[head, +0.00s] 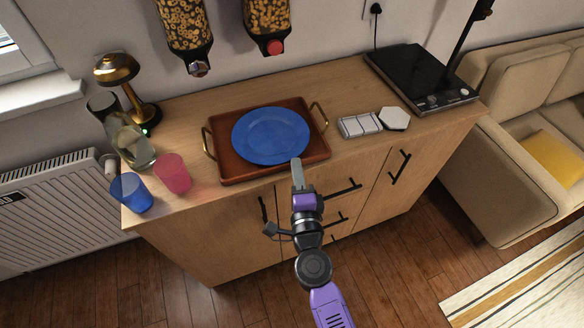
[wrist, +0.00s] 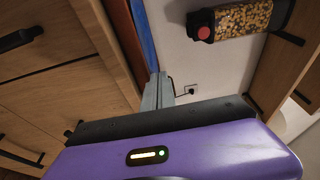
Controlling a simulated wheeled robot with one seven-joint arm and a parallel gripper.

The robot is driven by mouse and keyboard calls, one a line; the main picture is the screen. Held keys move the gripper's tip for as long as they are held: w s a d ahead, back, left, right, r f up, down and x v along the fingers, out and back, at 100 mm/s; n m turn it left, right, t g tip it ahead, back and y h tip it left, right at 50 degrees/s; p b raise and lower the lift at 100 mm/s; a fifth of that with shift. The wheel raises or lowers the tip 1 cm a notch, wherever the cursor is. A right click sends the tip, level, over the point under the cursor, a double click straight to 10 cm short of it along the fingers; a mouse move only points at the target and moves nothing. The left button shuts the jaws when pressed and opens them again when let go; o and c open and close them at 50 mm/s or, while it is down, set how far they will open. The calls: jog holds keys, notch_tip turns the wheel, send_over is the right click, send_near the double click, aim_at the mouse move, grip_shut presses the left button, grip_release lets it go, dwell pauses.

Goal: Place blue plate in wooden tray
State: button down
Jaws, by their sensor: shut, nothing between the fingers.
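The blue plate (head: 270,136) lies in the wooden tray (head: 232,170), inside its rim, in the head view. The tray is reddish brown with brass handles and sits on the wooden counter. My gripper (head: 297,163) is at the front edge of the tray, by the plate's near right rim. Its fingers are together and hold nothing. In the wrist view my gripper (wrist: 158,90) points past a blue strip of the plate (wrist: 145,35) and a brown strip of the tray (wrist: 122,45). I cannot tell whether the fingers touch the plate.
Left on the counter (head: 190,113) stand a pink cup (head: 173,173), a blue cup (head: 131,193), a glass jug (head: 132,142) and a brass lamp (head: 122,80). White tiles (head: 360,125) and a black hob (head: 420,78) are to the right. Cereal dispensers (head: 186,30) hang above.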

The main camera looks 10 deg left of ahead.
jog(key=v, duration=1)
jog(key=shift+s+d, duration=0.2)
jog(key=shift+d, duration=0.3)
jog(key=s+d+r+n+h, duration=0.2)
jog(key=s+d+r+n, duration=0.1)
jog(key=s+d, duration=0.5)
jog(key=s+d+r+n+g+h, duration=0.1)
jog(key=s+d+n, duration=0.5)
jog(key=s, duration=0.6)
jog(key=s+d+r+n+g+h, duration=0.1)
jog(key=s+d+r+n+h, duration=0.2)
jog(key=s+d, duration=0.7)
notch_tip(320, 180, up, 2)
jog(key=shift+s+d+r+n, duration=0.15)
jog(key=shift+d+n, duration=0.3)
jog(key=shift+n, duration=0.55)
